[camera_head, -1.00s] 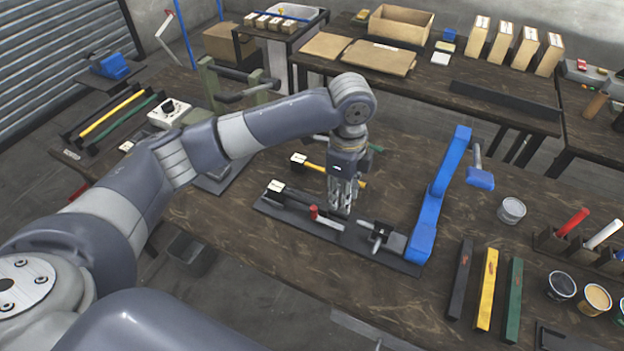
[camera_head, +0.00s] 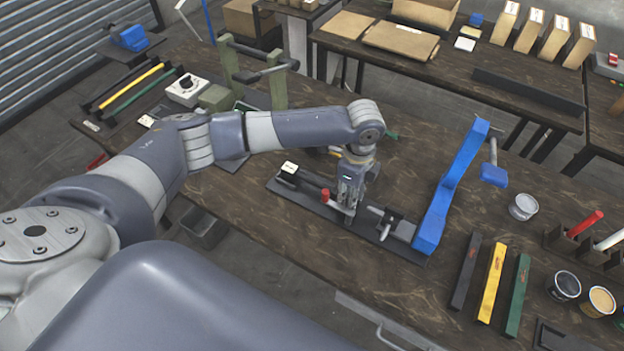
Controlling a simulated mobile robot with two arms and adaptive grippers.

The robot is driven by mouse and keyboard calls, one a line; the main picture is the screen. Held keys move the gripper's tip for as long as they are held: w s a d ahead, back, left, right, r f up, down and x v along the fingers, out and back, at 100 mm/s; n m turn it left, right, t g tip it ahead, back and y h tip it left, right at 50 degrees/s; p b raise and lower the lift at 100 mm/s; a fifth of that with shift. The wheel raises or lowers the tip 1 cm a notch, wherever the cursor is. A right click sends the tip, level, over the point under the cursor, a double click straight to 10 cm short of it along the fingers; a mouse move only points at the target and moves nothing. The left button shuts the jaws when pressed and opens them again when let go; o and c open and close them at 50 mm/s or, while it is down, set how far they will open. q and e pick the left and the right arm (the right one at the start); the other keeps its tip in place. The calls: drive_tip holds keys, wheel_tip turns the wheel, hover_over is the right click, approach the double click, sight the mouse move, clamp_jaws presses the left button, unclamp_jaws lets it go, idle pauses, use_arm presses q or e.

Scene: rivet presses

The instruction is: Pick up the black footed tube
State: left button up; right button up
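The black footed tube (camera_head: 311,179) appears to lie along the dark press base (camera_head: 297,200), its pale-topped foot block (camera_head: 289,169) at the left end. My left gripper (camera_head: 347,205) points down over the middle of the base, right beside the red-handled clamp (camera_head: 325,195). Its fingers are close to the tube's line and hide that stretch. I cannot tell whether they touch or enclose the tube, or how wide they are apart. My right gripper is out of view.
Black, yellow (camera_head: 491,283) and green bars lie at right, near a round tin (camera_head: 523,207). A green frame (camera_head: 255,72) stands behind my arm.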

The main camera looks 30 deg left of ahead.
use_arm(q)
drive_tip(key=shift+f, duration=0.25)
drive_tip(key=shift+w, duration=0.1)
clamp_jaws()
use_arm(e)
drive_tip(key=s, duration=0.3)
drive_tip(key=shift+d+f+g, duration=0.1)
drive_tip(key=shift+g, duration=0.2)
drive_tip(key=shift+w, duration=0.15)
